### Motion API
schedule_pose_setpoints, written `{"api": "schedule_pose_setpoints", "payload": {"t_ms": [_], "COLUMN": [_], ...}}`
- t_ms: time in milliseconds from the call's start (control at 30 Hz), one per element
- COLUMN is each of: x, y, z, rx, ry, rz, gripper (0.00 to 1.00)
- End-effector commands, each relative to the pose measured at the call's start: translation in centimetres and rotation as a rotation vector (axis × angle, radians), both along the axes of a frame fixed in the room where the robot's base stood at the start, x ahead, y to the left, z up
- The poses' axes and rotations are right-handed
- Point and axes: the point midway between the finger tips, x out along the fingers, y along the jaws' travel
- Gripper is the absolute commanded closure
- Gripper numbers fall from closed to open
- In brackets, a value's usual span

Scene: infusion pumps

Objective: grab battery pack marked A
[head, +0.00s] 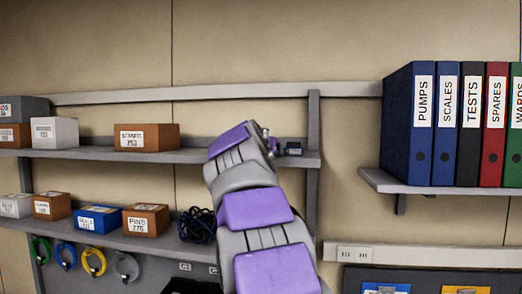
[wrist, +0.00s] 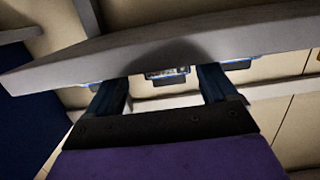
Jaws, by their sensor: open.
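My gripper (wrist: 162,80) is open at the upper left shelf, with its two dark fingers apart. The wrist view looks upside down. A small dark block (wrist: 167,76) shows between the fingers, against the shelf board, and the gripper is not closed on it. Two similar dark blocks sit to either side, one at right (wrist: 238,64) and one at left, mostly behind a finger. In the head view, my gripper (head: 268,142) is at the shelf's right end, beside a small dark block (head: 293,148). I cannot read any letter, so I cannot tell which is battery pack A.
The upper shelf (head: 90,153) carries labelled boxes, including an orange-brown one (head: 146,137). An upright post (head: 313,125) stands at its right end. Binders (head: 410,120) fill a shelf at right. Below are more boxes, a dark cable coil (head: 197,225) and coloured cables on hooks.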

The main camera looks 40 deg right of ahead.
Motion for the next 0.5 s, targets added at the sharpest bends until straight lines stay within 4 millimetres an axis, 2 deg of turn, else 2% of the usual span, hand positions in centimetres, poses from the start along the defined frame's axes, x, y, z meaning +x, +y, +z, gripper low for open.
{"api": "schedule_pose_setpoints", "payload": {"t_ms": [300, 500], "x": [2.7, 3.8], "y": [-1.8, -3.2], "z": [0.4, -0.2], "rx": [0.001, 0.001], "ry": [0.001, 0.003], "rz": [0.0, 0.0], "gripper": [0.14, 0.14]}}
